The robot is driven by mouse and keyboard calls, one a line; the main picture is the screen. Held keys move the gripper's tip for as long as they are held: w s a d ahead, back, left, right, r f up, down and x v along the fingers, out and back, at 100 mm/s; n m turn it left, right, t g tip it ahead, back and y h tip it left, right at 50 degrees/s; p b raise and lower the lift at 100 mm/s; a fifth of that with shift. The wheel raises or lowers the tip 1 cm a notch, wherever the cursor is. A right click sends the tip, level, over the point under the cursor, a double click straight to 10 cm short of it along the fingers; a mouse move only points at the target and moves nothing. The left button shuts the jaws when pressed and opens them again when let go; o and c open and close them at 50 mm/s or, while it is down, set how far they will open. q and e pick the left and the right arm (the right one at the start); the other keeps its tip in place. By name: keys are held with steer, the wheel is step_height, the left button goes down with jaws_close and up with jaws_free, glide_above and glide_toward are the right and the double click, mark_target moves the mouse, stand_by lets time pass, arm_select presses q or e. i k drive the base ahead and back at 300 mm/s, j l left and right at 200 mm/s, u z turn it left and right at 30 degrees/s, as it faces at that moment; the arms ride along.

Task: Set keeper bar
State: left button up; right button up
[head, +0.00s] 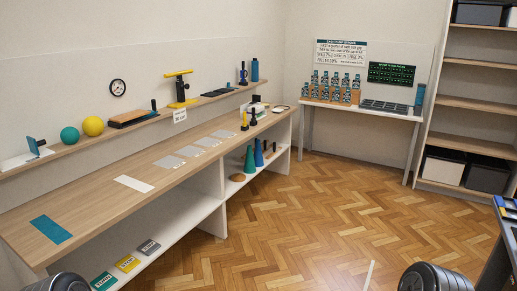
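I cannot tell which object is the keeper bar; no piece in view is clearly one. A long wooden bench (105,203) runs along the left wall, with a teal rectangle (51,229), a white rectangle (133,184) and several grey plates (169,161) on its top. At its far end are a small yellow and black item (245,122) and a white and dark device (258,109). On the narrow shelf above are a brown block with a black upright (133,118) and a yellow and black stand (180,88). Neither gripper shows; only rounded dark parts of my arms show at the bottom.
A white table (390,112) at the back holds several bottles (333,86) and a dark tray (384,106). A shelf rack (476,103) stands right. Cones (249,160) and labelled cards (127,264) sit under the bench. A dark table edge (507,215) is at right.

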mark_target(256, 99)
steer(key=i+l+z, duration=0.3)
steer(key=i+z, duration=0.2)
steer(key=i, duration=0.7)
steer(key=i+j+z, duration=0.15)
steer(key=i+z, duration=0.35)
steer(key=i, duration=0.75)
steer(key=i+l+u, duration=0.15)
steer(key=i+u, duration=0.3)
steer(key=i+l+u, duration=0.3)
steer(key=i+u, duration=0.15)
steer(key=i+l+u, duration=0.9)
steer(key=l, duration=0.2)
steer(key=l+u, duration=0.3)
steer(key=l, duration=0.8)
steer(key=l+u, duration=0.35)
steer(key=l, duration=0.75)
